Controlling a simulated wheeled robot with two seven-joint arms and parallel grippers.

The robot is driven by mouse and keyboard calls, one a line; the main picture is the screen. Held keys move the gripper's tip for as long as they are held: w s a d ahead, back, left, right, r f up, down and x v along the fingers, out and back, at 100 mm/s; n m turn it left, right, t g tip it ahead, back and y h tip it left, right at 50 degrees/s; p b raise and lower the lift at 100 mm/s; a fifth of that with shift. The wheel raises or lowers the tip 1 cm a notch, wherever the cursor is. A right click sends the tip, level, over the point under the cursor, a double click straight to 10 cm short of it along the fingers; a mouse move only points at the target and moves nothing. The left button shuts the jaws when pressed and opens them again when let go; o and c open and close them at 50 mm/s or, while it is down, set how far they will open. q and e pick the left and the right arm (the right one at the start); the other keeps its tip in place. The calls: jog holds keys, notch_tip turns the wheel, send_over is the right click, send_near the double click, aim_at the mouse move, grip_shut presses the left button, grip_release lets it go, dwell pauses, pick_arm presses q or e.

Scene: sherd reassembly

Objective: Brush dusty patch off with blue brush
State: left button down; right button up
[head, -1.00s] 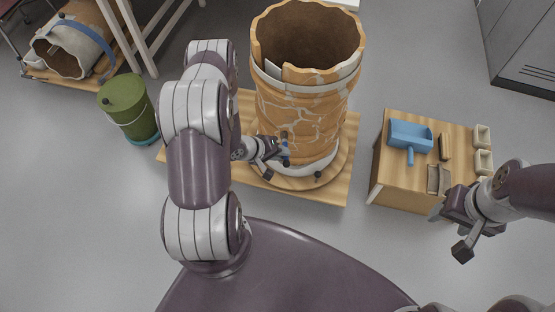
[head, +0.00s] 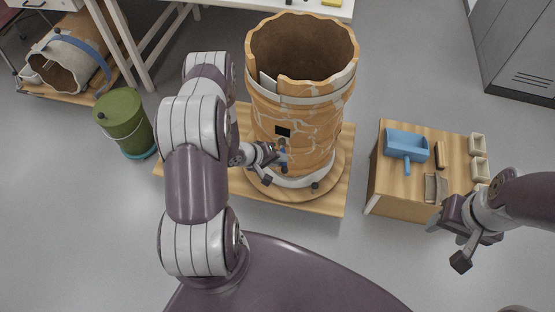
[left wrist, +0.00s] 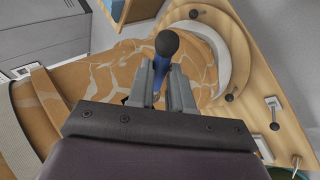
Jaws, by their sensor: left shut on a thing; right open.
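A large orange-brown jar (head: 318,140) with pale crack lines stands upright on a round wooden turntable (head: 330,188). A dark rectangle (head: 283,131) shows on its near wall; I cannot tell whether it is a hole or a mark. No dusty patch is clearly visible. My left gripper (head: 272,158) is shut on the blue brush (head: 283,158), close to the jar wall below the dark rectangle. In the left wrist view the brush handle (left wrist: 160,67) with its black knob stands between the fingers; its bristles are hidden. My right gripper (head: 449,244) is open and empty.
A small wooden table (head: 388,180) at right holds a blue dustpan (head: 406,146), a brown block (head: 439,155), a sherd-like piece (head: 435,188) and small pale trays (head: 479,145). A green bin (head: 122,122) stands left. The floor between jar and small table is clear.

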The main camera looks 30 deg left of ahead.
pick_arm(q)
jog(key=shift+w+a, duration=0.15)
jog(key=shift+w, duration=0.5)
jog(key=shift+r, duration=0.1)
notch_tip(320, 180, up, 4)
jog(key=p, duration=0.4)
notch_tip(320, 180, down, 4)
jog(key=b, duration=0.3)
